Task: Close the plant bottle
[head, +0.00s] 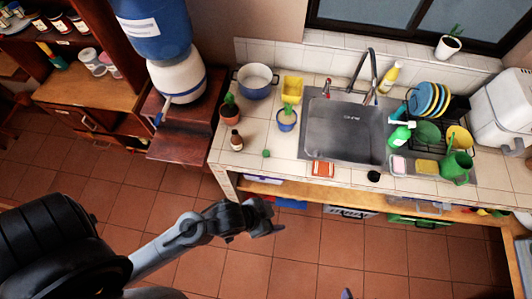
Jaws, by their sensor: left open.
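A small brown bottle (236,140) with a pale label stands upright at the left end of the tiled counter, in front of a potted plant. Its top is too small to make out clearly. A small green piece (266,153), perhaps a cap, lies on the counter to its right, apart from it. My left gripper (273,215) is open and appears empty. It is out in front of the counter's front edge, over the floor, and touches neither the bottle nor the green piece.
Two potted plants (230,110) (287,119) stand behind the bottle and green piece. A blue-and-white pot (256,82) and yellow container (292,90) are farther back. The sink (343,130) is to the right, with an orange sponge (322,169) at its front edge. Counter around the green piece is clear.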

